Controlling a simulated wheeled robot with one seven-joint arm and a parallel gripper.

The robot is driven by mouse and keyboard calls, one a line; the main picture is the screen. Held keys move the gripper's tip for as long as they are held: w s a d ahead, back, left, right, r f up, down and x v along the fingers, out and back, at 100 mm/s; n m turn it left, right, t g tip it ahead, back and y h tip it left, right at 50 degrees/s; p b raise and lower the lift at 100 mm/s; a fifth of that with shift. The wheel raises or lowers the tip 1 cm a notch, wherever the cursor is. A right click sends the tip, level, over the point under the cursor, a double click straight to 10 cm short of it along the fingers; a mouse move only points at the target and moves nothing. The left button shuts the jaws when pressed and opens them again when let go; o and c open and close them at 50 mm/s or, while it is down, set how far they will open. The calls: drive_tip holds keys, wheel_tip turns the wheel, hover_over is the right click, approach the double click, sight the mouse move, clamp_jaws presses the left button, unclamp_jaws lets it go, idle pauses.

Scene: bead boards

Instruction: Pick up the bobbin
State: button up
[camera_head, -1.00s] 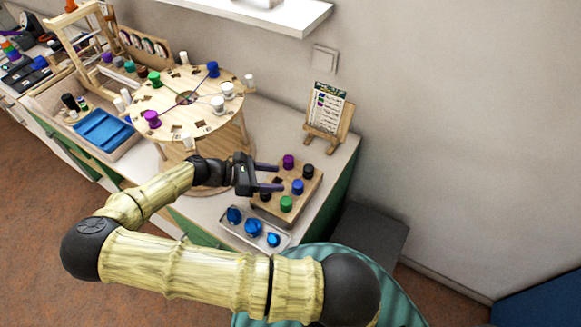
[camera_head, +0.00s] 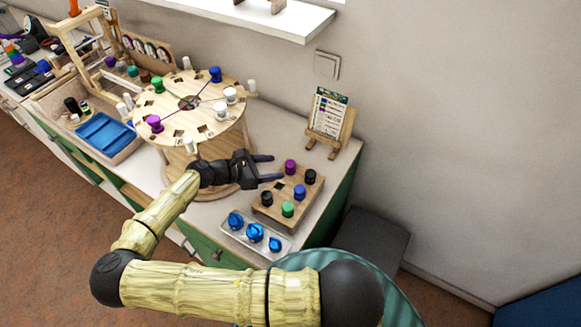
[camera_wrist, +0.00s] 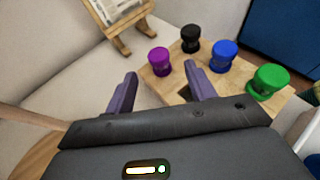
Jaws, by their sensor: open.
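Several bobbins stand upright in a wooden block (camera_head: 275,211) on the counter: purple (camera_head: 290,167), black (camera_head: 310,176), blue (camera_head: 299,192), green (camera_head: 288,209) and another black one (camera_head: 266,199). The pictures do not show which one is meant. My gripper (camera_head: 268,168) is open and empty, at the block's left side, with its fingers pointing toward the purple bobbin. In the wrist view, the purple bobbin (camera_wrist: 159,61) stands beyond the gap between the fingertips (camera_wrist: 160,70), apart from them. Black (camera_wrist: 190,39), blue (camera_wrist: 223,55) and green (camera_wrist: 268,82) bobbins stand to its right.
A round wooden board (camera_head: 205,120) with bobbins and white pegs stands behind my gripper. A tray (camera_head: 272,256) with blue pieces lies in front of the block. A card on a small easel (camera_head: 329,118) stands behind the block. A white shelf (camera_head: 290,22) hangs above.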

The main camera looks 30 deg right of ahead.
sight(291, 163)
drive_tip(key=shift+x, duration=1.1)
drive_tip(key=shift+d+p, duration=0.4)
drive_tip(key=shift+d, duration=0.15)
drive_tip(key=p+x, duration=0.1)
drive_tip(key=x, duration=0.3)
drive_tip(key=shift+w+f, duration=0.1)
drive_tip(key=shift+f, duration=0.05)
drive_tip(key=shift+c, duration=0.4)
drive_tip(key=c, duration=1)
